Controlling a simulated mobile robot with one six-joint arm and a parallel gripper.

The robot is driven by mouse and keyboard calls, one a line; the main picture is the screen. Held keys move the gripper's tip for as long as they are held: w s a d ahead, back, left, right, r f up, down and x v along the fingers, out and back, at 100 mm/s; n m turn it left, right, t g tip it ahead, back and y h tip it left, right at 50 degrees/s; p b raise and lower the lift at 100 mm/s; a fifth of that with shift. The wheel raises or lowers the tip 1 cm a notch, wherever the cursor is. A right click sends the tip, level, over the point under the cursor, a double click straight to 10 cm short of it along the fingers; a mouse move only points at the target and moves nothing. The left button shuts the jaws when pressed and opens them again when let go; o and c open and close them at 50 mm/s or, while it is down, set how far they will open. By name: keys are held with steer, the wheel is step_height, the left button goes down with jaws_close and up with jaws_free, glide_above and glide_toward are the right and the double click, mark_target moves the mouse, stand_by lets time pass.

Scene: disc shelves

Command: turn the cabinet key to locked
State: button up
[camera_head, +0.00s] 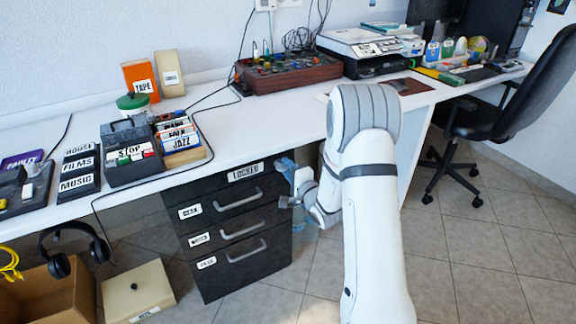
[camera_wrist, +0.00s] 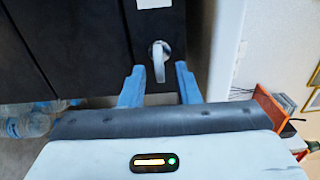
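The black cabinet (camera_head: 240,215) stands under the desk with three drawers and a white "LOCKED" label (camera_head: 245,172) on its top strip. In the wrist view, the silver key (camera_wrist: 159,60) sticks out of the dark cabinet face, its long grip running up and down in the picture. My gripper (camera_wrist: 159,70) is open, with one blue finger on each side of the key and gaps visible on both sides. In the head view, my gripper is at the cabinet's right front edge; the key cannot be made out there.
The desk (camera_head: 270,118) overhangs the cabinet. A cardboard box (camera_head: 55,295) with headphones (camera_head: 75,250) and a cream box (camera_head: 138,290) stand on the floor at left. Blue bottles (camera_wrist: 30,122) show at left in the wrist view. An office chair (camera_head: 500,115) stands right; the floor between is clear.

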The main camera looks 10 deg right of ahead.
steer(key=v, duration=0.6)
steer(key=shift+p, duration=0.4)
steer(key=shift+s+r, duration=0.1)
steer(key=shift+r, duration=0.05)
steer(key=s+d+r+n+g+h+p, duration=0.1)
steer(key=s+r+n+g+h+p, duration=0.25)
steer(key=r+p, duration=0.55)
steer(key=s+d+r+n+g+h+p, duration=0.1)
steer(key=s+r+n+g+h+p, duration=0.4)
steer(key=r, duration=0.8)
steer(key=s+a+r+n+g+y+p, duration=0.1)
steer(key=s+a+r+n+g+p, duration=0.1)
steer(key=s+r+p, duration=0.4)
steer(key=s+a+r+n+g+y+p, duration=0.2)
steer(key=s+r+n+g+p, duration=0.2)
steer(key=s+r, duration=0.5)
steer(key=s+p, duration=0.2)
steer(key=s, duration=0.6)
steer(key=shift+r, duration=0.3)
